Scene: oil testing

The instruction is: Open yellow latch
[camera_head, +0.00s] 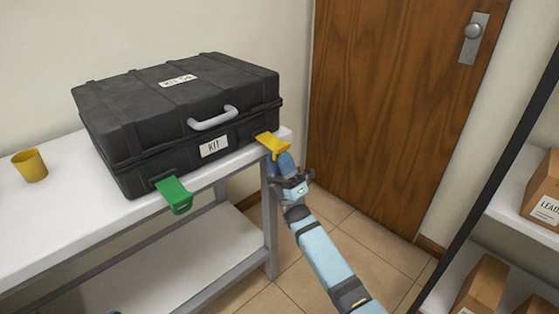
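The yellow latch (272,145) sticks out from the lower right of the black case's front. The case (175,115) lies shut on the white table, with a grey handle (213,119) on its front. A green latch (174,194) sticks out and hangs down at the front's lower left. My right gripper (284,161) is just below and beside the yellow latch, its blue fingertips close to the latch's outer end. I cannot tell whether they touch it or how far apart they are. My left gripper is not in view.
The case stands near the right end of the white table (30,235), which has a lower shelf. A yellow cup (29,166) stands at the left. A wooden door (395,100) is behind, and a rack with cardboard boxes (484,286) is at the right. Floor between is clear.

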